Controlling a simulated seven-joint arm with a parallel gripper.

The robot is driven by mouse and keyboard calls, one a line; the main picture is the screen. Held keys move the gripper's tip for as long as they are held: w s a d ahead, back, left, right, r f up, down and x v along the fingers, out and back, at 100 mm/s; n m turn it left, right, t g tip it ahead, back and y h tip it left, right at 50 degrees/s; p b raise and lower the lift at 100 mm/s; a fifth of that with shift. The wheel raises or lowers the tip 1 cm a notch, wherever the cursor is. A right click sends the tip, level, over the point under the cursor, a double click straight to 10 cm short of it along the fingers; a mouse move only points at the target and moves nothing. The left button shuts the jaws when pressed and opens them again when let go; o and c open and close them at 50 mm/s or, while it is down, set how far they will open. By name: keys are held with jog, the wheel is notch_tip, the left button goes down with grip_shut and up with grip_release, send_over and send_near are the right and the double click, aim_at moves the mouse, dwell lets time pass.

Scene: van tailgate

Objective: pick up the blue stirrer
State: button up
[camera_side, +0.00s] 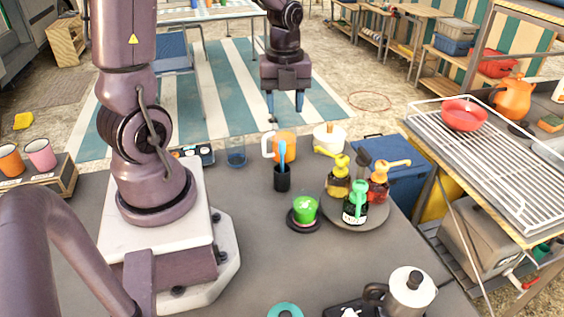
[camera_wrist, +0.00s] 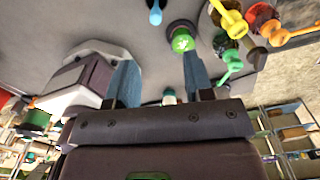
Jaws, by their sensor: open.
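The blue stirrer (camera_side: 282,156) stands, slightly tilted, in a small black cup (camera_side: 282,181) on the grey table, its upper end sticking out. In the wrist view a blue rounded piece, which looks like the stirrer (camera_wrist: 155,14), shows at the top edge, beyond the fingertips and cut off by the frame. My gripper (camera_side: 285,108) is open and empty, with blue fingers pointing down. In the side view it appears above and behind the black cup, apart from the stirrer. Both fingers of my gripper (camera_wrist: 160,57) show in the wrist view with nothing between them.
An orange mug (camera_side: 287,148) stands close behind the black cup, with a blue glass (camera_side: 236,153) to its left and a white pot (camera_side: 329,140) to its right. A green cup (camera_side: 304,209) and a round tray (camera_side: 372,217) with pump bottles stand in front and right.

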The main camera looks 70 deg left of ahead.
aim_at(282, 142)
notch_tip(282, 142, down, 8)
jog(key=shift+r, duration=0.25)
jog(key=shift+s+a+f, duration=0.1)
jog(key=shift+a+f, duration=0.05)
jog(key=shift+f, duration=1.2)
jog(key=shift+s+a+f, duration=0.1)
jog(key=shift+a+f, duration=0.05)
jog(key=shift+f, duration=1.2)
grip_shut()
